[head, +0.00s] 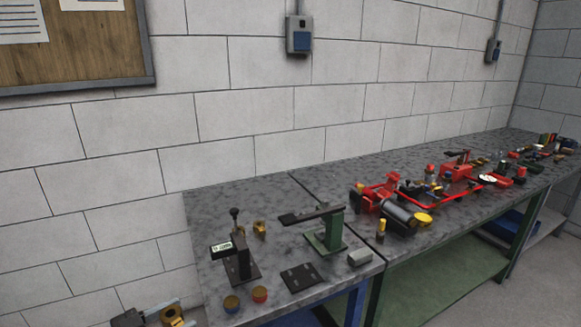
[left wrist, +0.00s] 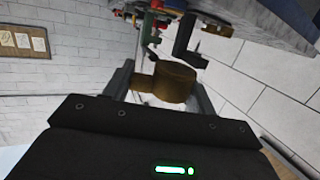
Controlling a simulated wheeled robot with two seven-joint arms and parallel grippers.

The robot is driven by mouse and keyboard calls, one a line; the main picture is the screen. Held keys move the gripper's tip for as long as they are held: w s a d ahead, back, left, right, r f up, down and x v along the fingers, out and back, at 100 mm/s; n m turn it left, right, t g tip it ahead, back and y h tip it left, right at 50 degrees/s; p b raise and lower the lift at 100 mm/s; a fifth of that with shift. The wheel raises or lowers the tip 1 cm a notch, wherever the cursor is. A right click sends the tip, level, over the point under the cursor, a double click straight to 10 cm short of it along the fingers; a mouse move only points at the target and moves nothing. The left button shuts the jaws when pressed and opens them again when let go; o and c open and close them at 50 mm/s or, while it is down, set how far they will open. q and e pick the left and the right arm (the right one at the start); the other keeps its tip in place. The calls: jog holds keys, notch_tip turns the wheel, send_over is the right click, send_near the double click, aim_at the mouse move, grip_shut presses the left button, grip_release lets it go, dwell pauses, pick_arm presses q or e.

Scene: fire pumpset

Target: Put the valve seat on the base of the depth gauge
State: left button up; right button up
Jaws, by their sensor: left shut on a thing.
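The valve seat (head: 172,316) is a brass ring-shaped piece at the bottom left of the head view, off the table's left edge. My left gripper (head: 152,315) is shut on it. In the left wrist view the brass piece (left wrist: 176,84) sits between the two fingers of my left gripper (left wrist: 160,92). The depth gauge (head: 238,250) is a black stand with a small digital display near the table's left end. Its dark flat base (head: 243,277) lies on the tabletop, to the right of and above my left gripper. My right gripper is not in view.
Two round caps (head: 246,299) lie in front of the gauge, and a brass fitting (head: 259,228) stands behind it. A black plate (head: 300,278), a green press (head: 325,235) and a grey block (head: 360,257) lie to its right. Red pump parts (head: 380,192) crowd the farther table.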

pick_arm(q)
jog(key=shift+d+r+n+t+y, duration=0.1)
jog(key=shift+r+n+t+y, duration=0.05)
jog(key=shift+n+t+y, duration=0.5)
jog(key=shift+s+r+n+t+y, duration=0.1)
jog(key=shift+s+n+t+y, duration=0.1)
jog(key=shift+n+t+y, duration=0.3)
jog(key=shift+s+d+f+n+y, duration=0.2)
jog(key=shift+s+d+n+y, duration=0.15)
jog(key=shift+s+d+y, duration=0.4)
jog(key=shift+s+f+h, duration=0.15)
jog(key=shift+f+h, duration=0.1)
jog(key=shift+h, duration=0.05)
